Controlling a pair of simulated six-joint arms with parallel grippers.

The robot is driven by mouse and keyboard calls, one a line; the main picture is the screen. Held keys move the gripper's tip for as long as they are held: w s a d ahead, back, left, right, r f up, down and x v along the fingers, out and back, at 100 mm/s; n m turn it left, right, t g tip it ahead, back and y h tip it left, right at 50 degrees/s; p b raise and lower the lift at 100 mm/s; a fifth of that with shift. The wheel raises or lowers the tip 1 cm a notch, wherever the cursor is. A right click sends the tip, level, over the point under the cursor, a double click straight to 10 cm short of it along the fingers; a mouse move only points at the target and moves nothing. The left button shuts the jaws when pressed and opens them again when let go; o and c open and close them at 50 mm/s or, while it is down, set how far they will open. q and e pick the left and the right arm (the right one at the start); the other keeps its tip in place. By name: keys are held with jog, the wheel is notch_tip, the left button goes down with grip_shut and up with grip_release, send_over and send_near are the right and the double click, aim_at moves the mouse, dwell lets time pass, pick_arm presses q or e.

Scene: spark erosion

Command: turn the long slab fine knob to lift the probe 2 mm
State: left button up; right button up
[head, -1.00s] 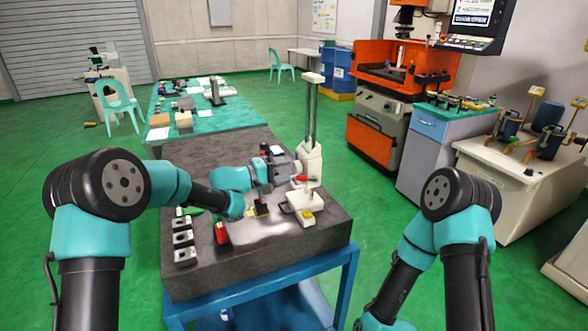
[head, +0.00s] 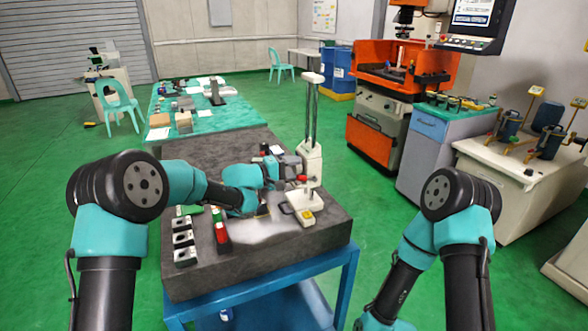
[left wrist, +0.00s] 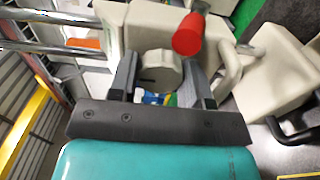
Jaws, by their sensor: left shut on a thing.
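A cream stand (head: 311,165) with two tall metal columns stands on the dark stone slab (head: 185,280). A red knob or lever shows on its body, also in the left wrist view (left wrist: 188,36). My left gripper (head: 293,167) reaches the stand's left side. In the left wrist view, its two dark fingers (left wrist: 162,80) are shut on a cream faceted knob (left wrist: 158,72), one finger on each side. In the head view the gripper hides this knob. The probe tip cannot be made out. My right arm shows at the right, but its gripper is out of view.
A yellow-topped piece (head: 307,215) lies on the stand's base. A blue cart frame (head: 345,285) carries the slab. The slab's front is mostly clear.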

pick_arm(q)
jog(key=shift+m, duration=0.4)
jog(key=shift+m, duration=3.1)
jog(key=o, duration=0.6)
jog(key=shift+o, duration=0.2)
jog(key=shift+a, duration=0.1)
jog(key=v, duration=1.7)
jog(key=shift+a, duration=0.15)
jog(key=shift+o, duration=0.3)
jog(key=shift+s, duration=0.1)
